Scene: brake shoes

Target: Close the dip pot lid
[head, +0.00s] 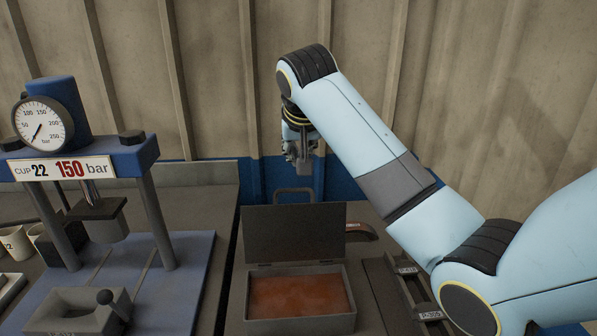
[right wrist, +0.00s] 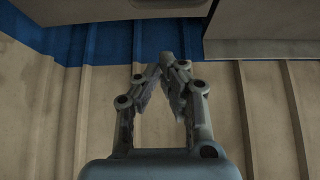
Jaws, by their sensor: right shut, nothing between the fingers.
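The dip pot (head: 301,326) is a grey rectangular box on the bench with a reddish-brown fill (head: 299,296). Its dark lid (head: 294,234) stands open, upright at the back edge of the pot, with a loop handle (head: 293,192) at its top. My right gripper (head: 303,170) hangs above and behind the lid, near the handle and apart from it. In the right wrist view the fingers of my right gripper (right wrist: 164,72) meet at the tips, with nothing between them. My left gripper is in neither view.
A blue press (head: 70,160) with a gauge stands at the left. A curved brown piece (head: 362,231) lies right of the lid. A dark labelled rack (head: 407,287) is right of the pot, under my right arm. A ribbed wall (head: 210,80) rises behind the bench.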

